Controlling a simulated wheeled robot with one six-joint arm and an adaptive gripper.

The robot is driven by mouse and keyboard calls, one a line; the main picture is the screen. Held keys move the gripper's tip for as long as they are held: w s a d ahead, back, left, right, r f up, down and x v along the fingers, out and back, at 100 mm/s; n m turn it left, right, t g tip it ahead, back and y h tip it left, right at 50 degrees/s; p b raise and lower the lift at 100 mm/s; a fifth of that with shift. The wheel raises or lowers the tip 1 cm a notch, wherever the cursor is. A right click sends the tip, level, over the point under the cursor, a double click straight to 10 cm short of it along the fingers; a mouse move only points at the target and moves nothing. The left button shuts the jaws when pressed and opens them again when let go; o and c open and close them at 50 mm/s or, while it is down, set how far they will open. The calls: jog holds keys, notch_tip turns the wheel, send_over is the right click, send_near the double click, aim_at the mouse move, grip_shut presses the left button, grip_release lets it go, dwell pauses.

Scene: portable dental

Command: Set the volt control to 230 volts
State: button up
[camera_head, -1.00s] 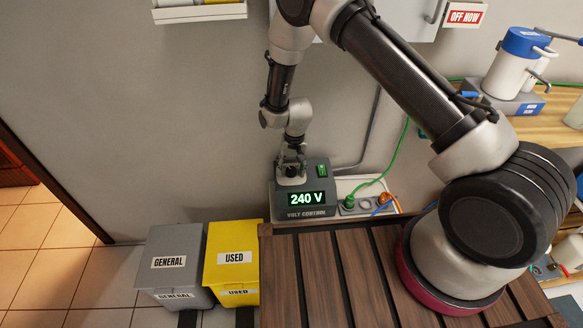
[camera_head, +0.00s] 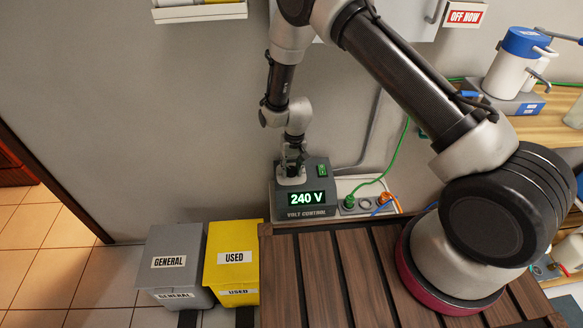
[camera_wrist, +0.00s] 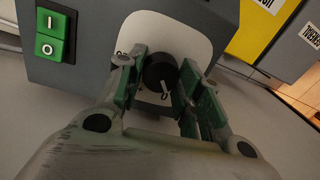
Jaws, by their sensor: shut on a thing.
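The volt control (camera_head: 312,212) is a grey box against the wall, with a lit display (camera_head: 307,199) reading 240 V. Its black knob (camera_wrist: 160,73) sits on a white plate (camera_wrist: 184,32) in the wrist view, with a white pointer mark near its lower edge. My gripper (camera_head: 291,172) comes down over the top of the box. In the wrist view my gripper (camera_wrist: 156,84) has its green-padded fingers on both sides of the knob, shut on it. Part of the knob's side is hidden by the fingers.
A green switch (camera_wrist: 50,36) is on the box beside the plate. A socket strip (camera_head: 355,205) with green and orange cables lies to its right. A grey GENERAL bin (camera_head: 170,245) and a yellow USED bin (camera_head: 233,275) stand at left. The slatted wooden surface (camera_head: 330,280) is clear in front.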

jog(key=n, duration=0.5)
jog(key=shift+n, duration=0.3)
jog(key=shift+a+n+g, duration=0.1)
jog(key=shift+n+g, duration=0.2)
jog(key=shift+n, duration=2)
jog(key=o, duration=1)
jog(key=shift+o, duration=0.2)
